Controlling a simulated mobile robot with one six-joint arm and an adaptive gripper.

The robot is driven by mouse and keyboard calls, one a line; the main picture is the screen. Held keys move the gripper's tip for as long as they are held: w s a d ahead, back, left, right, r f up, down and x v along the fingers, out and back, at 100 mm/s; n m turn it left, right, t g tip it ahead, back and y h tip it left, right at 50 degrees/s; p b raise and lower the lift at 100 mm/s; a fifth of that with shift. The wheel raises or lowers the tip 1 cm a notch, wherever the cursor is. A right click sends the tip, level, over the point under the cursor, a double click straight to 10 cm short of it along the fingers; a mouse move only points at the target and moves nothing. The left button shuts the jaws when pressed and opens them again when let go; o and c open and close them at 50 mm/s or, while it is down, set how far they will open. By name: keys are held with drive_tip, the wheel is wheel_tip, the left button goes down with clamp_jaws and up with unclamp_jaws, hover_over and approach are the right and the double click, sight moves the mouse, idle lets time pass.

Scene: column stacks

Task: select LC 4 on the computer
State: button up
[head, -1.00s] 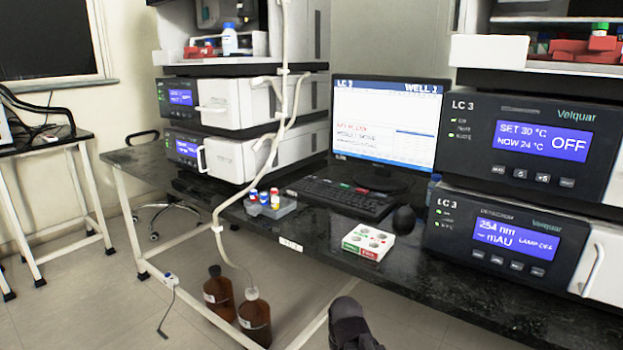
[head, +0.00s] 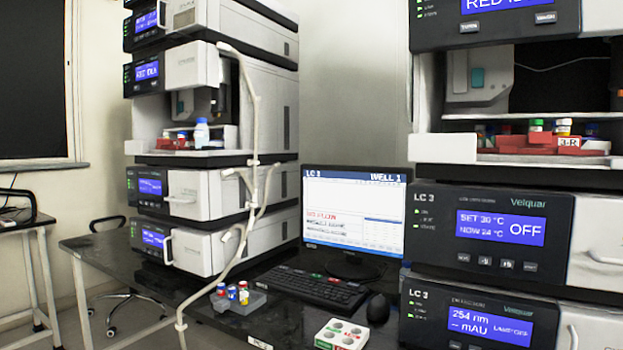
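The computer monitor (head: 354,212) stands on the black bench between two instrument stacks. Its screen reads "LC 3" at top left and "WELL 1" at top right, with red text and small tables below. A black keyboard (head: 314,289) with a green and a red key lies before it, and a black mouse (head: 378,308) sits to the right. A small white button box (head: 341,335) with several round grey buttons and green and red labels lies at the bench's front. My gripper is not in view.
The right stack (head: 488,230) carries "LC 3" labels and shows "OFF". The left stack (head: 225,190) has a pale tube (head: 252,150) hanging down its front. A grey rack (head: 239,300) with small coloured-cap vials stands left of the keyboard.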

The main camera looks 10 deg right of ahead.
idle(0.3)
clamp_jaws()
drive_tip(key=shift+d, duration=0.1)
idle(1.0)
